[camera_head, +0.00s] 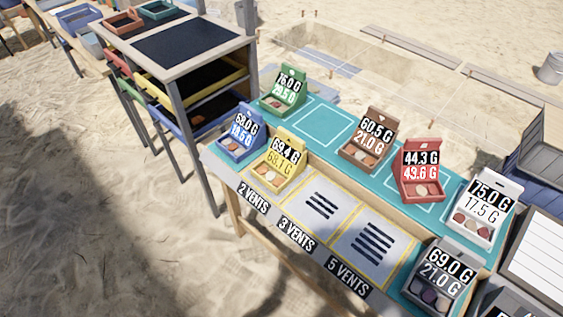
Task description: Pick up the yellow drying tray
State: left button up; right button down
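A yellow tray (222,84) sits in a shelf slot of the wooden rack (178,88) at the upper left. A blue tray (182,127) lies in the slot below it. A smaller yellow tray (272,172) with an upright label reading 69.4 G and 68.1 G stands on the table, in the "2 VENTS" space at the left end of the front row. It holds small reddish pieces. Nothing touches either yellow tray from above. Neither of my grippers shows in the head view.
The teal-topped table (322,122) also bears green (284,94), blue (240,138), brown (366,146), red (420,178), white (482,214) and grey (436,280) labelled trays. The "3 VENTS" (318,203) and "5 VENTS" (372,245) spaces are empty. Open sand lies front left.

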aim_at(284, 161)
jog(key=k+l+z, duration=0.15)
jog(key=l, duration=0.15)
jog(key=k+l+z, duration=0.15)
jog(key=l, duration=0.2)
jog(key=k+l+z, duration=0.15)
jog(key=l, duration=0.2)
jog(key=l+z, duration=0.15)
jog(key=l, duration=0.2)
jog(key=k+l+z, duration=0.15)
jog(key=l, duration=0.25)
